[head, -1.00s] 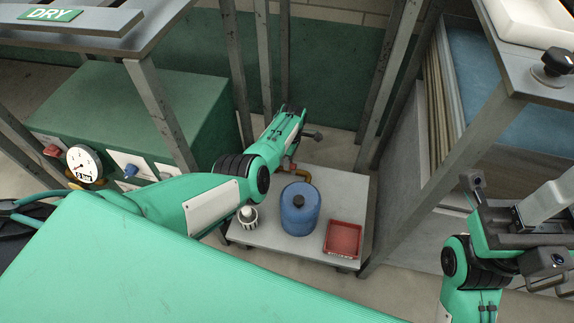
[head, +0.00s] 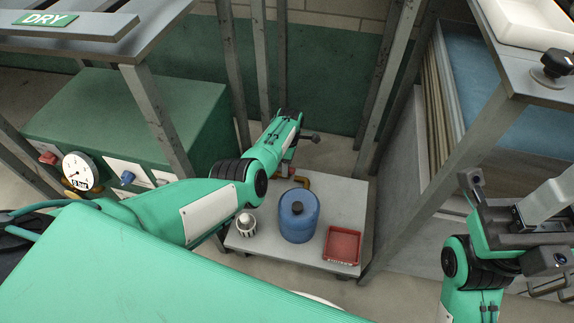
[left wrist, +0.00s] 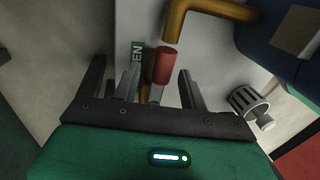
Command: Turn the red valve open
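The red valve handle (left wrist: 163,66) shows in the left wrist view as a short red grip near a yellow-brown pipe (left wrist: 212,10). My left gripper (left wrist: 158,82) is open, with one finger on each side of the handle's near end. I cannot tell whether either finger touches it. A green sign ending in "EN" (left wrist: 137,54) lies just left of the handle, partly hidden by a finger. In the head view my left forearm mostly hides the valve, above the low grey table (head: 250,252). My right gripper (head: 528,218) is at the right edge, away from the valve.
A green cabinet with a gauge (head: 80,172) is at left.

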